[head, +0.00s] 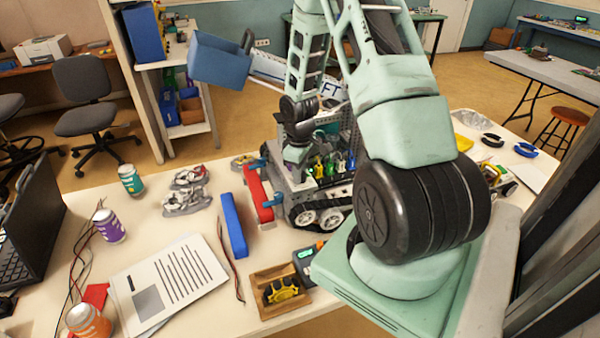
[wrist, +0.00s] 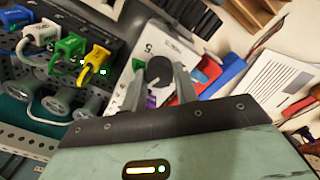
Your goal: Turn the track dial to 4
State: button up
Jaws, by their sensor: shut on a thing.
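The track dial (wrist: 160,70) is a dark round knob on a white panel (wrist: 178,48) with a printed 5 beside it. In the wrist view my gripper (wrist: 160,82) has one finger on each side of the knob, shut on it. The dial's pointer and a 4 cannot be made out. In the head view my gripper (head: 296,154) reaches down at the tracked robot (head: 325,190) on the table, and the dial is hidden there.
Green, yellow and white plugs (wrist: 70,48) sit beside the panel, with lit green lights near the yellow one. A red block (head: 258,194), blue block (head: 233,225) and wooden tray (head: 303,307) lie near the tracked robot. Papers (head: 170,285) lie to the left.

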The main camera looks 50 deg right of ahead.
jog(key=m+b, duration=0.1)
jog(key=m, duration=0.3)
jog(key=shift+d+m, duration=0.1)
jog(key=shift+m, duration=2.1)
jog(key=o, duration=1)
jog(key=shift+c, duration=0.2)
notch_tip(320, 180, up, 18)
jog(key=b, duration=0.3)
jog(key=shift+a+f, duration=0.2)
jog(key=shift+f, duration=0.05)
jog(key=shift+w, duration=0.1)
